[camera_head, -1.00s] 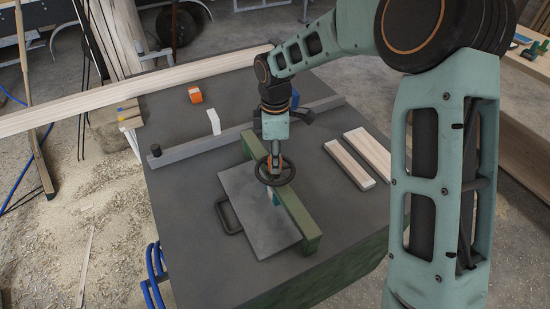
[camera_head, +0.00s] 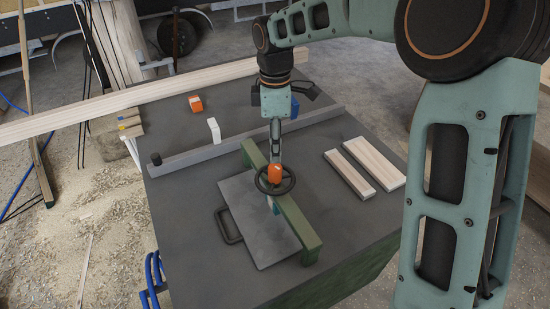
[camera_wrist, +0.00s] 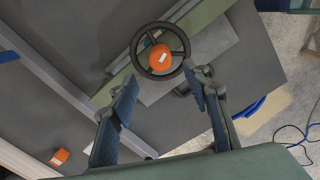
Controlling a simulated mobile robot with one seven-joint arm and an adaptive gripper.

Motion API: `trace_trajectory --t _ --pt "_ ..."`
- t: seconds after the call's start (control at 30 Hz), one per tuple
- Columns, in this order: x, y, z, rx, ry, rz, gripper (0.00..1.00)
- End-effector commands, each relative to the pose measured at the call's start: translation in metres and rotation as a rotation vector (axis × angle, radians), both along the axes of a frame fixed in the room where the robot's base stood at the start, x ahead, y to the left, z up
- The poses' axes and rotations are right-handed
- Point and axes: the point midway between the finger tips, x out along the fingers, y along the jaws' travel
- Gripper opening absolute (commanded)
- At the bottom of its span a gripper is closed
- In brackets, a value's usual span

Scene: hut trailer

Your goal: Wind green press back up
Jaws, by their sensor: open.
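The green press (camera_head: 297,222) is a green beam across a grey plate (camera_head: 250,215) on the dark table. Its black handwheel (camera_head: 291,187) lies flat on top, with an orange knob (camera_head: 274,174) at its middle. In the wrist view the handwheel (camera_wrist: 137,58) and orange knob (camera_wrist: 160,58) lie just beyond my fingertips. My gripper (camera_head: 275,153) is above the handwheel, pointing down, and its fingers (camera_wrist: 160,78) are spread with nothing between them. It appears clear of the rim, though the exact gap is hard to tell. The press screw is mostly hidden under the wheel.
A long grey rail (camera_head: 190,157) crosses the table behind the press. A white block (camera_head: 214,130) and an orange block (camera_head: 196,104) stand to the left. Two pale boards (camera_head: 375,163) lie to the right. A black handle (camera_head: 230,228) sticks out from the plate's left.

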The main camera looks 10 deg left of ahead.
Motion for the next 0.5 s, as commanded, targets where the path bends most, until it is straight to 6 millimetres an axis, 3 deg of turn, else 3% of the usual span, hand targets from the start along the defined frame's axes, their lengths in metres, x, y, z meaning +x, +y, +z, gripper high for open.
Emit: trace_trajectory --t 0.2,0.5 --pt "0.0 0.0 0.026 0.001 -0.001 -0.001 0.44" --pt "0.0 0.0 0.031 0.001 0.0 0.0 0.44"
